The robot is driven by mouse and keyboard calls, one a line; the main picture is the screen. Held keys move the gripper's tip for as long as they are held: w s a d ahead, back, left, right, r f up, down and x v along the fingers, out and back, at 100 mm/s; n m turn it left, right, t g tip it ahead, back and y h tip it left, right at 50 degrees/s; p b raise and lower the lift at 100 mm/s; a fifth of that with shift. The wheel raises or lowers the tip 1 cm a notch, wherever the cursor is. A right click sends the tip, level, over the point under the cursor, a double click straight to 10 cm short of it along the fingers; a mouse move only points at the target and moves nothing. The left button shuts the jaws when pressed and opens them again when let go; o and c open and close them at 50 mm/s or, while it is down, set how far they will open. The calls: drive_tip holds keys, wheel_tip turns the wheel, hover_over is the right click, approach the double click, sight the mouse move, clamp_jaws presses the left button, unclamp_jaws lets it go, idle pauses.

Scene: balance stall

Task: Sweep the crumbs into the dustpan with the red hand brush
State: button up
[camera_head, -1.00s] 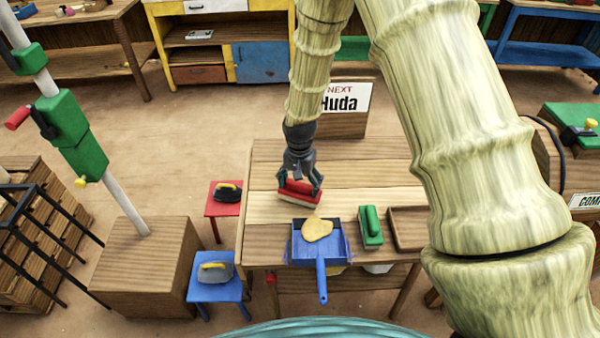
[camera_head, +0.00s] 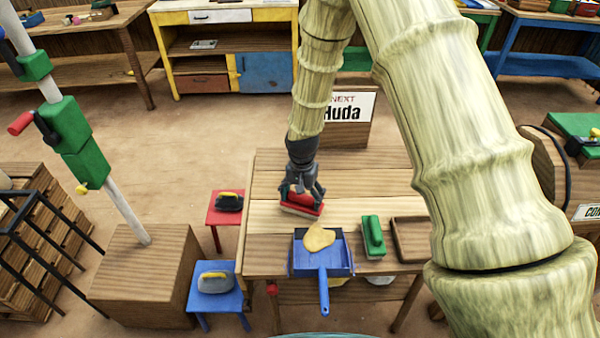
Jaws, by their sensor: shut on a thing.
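My gripper (camera_head: 302,188) is shut on the red hand brush (camera_head: 303,200) and holds it with its pale bristles down, at or just above the table. The blue dustpan (camera_head: 339,262) lies near the table's front edge, its handle toward me and its mouth toward the brush. A tan heap of crumbs (camera_head: 319,238) lies at the dustpan's mouth, mostly over the pan. A lighter patch of it reaches past the back rim. The brush is behind the crumbs, with a small gap between them. Whether the bristles touch the wood is unclear.
On the wooden table (camera_head: 270,215), a green brush or block (camera_head: 373,236) and a wooden tray (camera_head: 411,240) stand right of the dustpan. A sign (camera_head: 348,107) stands behind. A red stool (camera_head: 225,207) and a blue stool (camera_head: 216,297) bear objects at left.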

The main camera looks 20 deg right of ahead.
sight(302, 195)
wheel_tip(302, 195, up, 5)
drive_tip(key=shift+f+p, duration=0.1)
drive_tip(key=shift+p, duration=1.15)
drive_tip(key=shift+w+r+p, duration=0.15)
drive_tip(key=shift+r+p, duration=0.7)
drive_tip(key=shift+r, duration=0.05)
drive_tip(key=shift+r+p, duration=0.55)
drive_tip(key=shift+r, duration=0.35)
